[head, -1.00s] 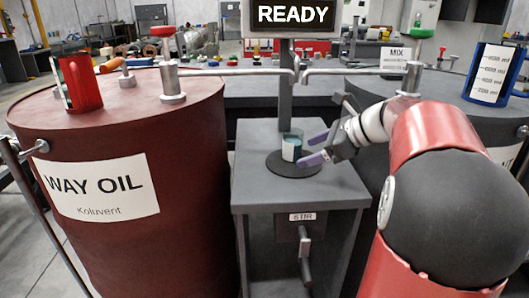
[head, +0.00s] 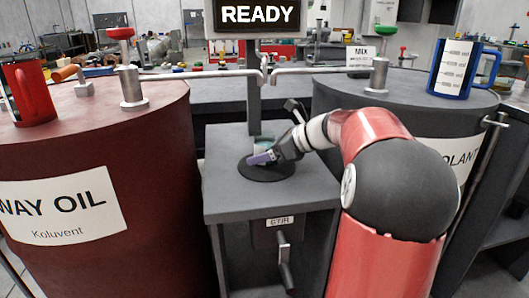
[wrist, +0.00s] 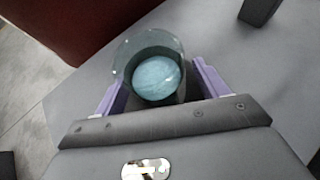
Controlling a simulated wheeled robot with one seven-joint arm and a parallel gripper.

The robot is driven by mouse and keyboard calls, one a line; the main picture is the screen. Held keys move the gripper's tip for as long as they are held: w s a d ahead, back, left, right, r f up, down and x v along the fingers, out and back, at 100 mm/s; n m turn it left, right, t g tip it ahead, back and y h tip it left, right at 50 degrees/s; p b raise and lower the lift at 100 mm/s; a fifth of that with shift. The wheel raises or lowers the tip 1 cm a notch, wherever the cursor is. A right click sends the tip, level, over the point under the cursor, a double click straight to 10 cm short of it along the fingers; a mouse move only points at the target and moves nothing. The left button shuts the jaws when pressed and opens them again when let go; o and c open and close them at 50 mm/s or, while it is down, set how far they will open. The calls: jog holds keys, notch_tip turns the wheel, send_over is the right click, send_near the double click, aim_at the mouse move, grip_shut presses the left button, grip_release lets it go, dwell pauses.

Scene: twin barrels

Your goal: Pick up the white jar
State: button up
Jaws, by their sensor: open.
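The jar is a small clear glass (head: 262,143) with a pale blue content, standing on a round black disc (head: 245,172) on the grey stand. In the wrist view the jar (wrist: 151,68) shows from above, upright, between the purple fingers. My gripper (head: 265,157) is open, one finger on each side of the jar, low over the disc. In the wrist view my gripper (wrist: 160,80) shows a gap at the right finger; contact on the left is unclear. My gripper hides part of the jar in the head view.
A red-brown WAY OIL barrel (head: 105,150) stands left of the stand (head: 225,200) and a dark grey barrel (head: 335,110) right. Two thin spouts (head: 225,74) reach in above the disc. A READY screen (head: 257,15) stands behind. A red mug (head: 30,92) and blue measuring cup (head: 452,70) top the barrels.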

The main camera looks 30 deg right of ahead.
jog(key=c, duration=1.2)
jog(key=shift+r, duration=0.15)
